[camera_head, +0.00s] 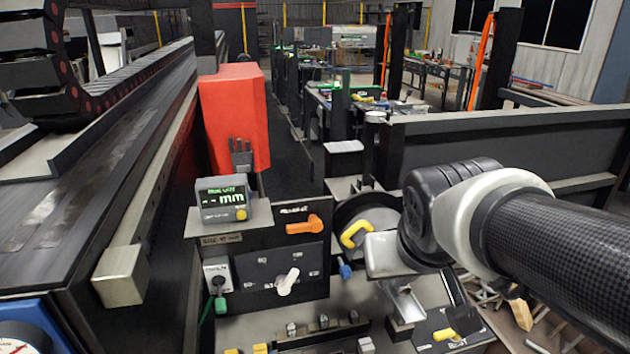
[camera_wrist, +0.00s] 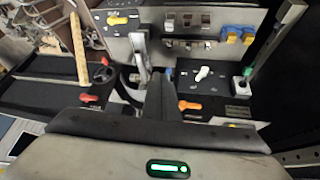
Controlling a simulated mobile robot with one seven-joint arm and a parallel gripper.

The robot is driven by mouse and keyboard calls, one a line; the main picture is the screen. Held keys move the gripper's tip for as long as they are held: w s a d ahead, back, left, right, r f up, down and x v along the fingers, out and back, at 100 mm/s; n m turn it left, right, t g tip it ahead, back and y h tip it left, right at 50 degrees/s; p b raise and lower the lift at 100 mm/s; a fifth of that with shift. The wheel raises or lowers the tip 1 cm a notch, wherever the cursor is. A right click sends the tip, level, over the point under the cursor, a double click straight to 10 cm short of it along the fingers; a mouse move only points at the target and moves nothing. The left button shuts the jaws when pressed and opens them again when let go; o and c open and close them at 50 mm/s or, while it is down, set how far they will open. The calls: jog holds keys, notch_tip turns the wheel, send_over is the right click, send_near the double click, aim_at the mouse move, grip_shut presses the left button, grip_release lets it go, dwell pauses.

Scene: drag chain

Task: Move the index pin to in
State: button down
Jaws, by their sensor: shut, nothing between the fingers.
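A small blue knob (camera_head: 345,270), which looks like the index pin, sits at the right edge of the black switch panel, just below the yellow handle (camera_head: 355,234) on a round dark disc. Its blue also shows as a small patch in the wrist view (camera_wrist: 168,73), close beside the fingertips. I cannot tell whether the pin is in or out. My gripper (camera_wrist: 160,80) is shut and empty, its dark fingers pointing towards the panel. In the head view my pale gripper body covers part of the disc, just right of the blue knob; the fingertips are not clear there.
The panel carries an orange handle (camera_head: 304,225), a white lever (camera_head: 288,281) and a green plug (camera_head: 221,305). A display box (camera_head: 221,199) stands on top. A yellow knob (camera_head: 443,334) lies lower right. A bright metal bracket (camera_wrist: 141,55) stands close beside the fingers.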

aim_at(347, 276)
jog(key=w+f+m+t+y+b, duration=0.1)
jog(key=w+f+m+t+b, duration=0.2)
jog(key=f, duration=0.8)
jog(key=w+f+m+t+y+b, duration=0.2)
jog(key=w+f+m+b, duration=0.4)
jog(key=f, duration=0.5)
jog(key=w+f+m+t+y+b, duration=0.2)
jog(key=w+f+m+t+b, duration=0.2)
jog(key=f, duration=0.8)
jog(key=shift+w+m+t+b, duration=0.3)
jog(key=shift+w+t+b, duration=0.35)
jog(key=shift+w, duration=0.65)
jog(key=shift+s+d+r+m+t+h+b, duration=0.15)
jog(key=shift+d+r+m+t+b, duration=0.1)
jog(key=shift+m, duration=0.25)
jog(key=shift+s+d+r+m+t+h+b, duration=0.15)
jog(key=shift+d+m+t, duration=0.1)
jog(key=shift+m, duration=0.25)
jog(key=shift+w, duration=0.25)
jog(key=w, duration=0.4)
jog(key=w+a+b, duration=0.1)
jog(key=w, duration=0.4)
jog(key=w+a+b, duration=0.1)
jog(key=w, duration=0.3)
jog(key=shift+w+a+r, duration=0.1)
jog(key=shift+w+a, duration=0.1)
jog(key=shift+a, duration=0.05)
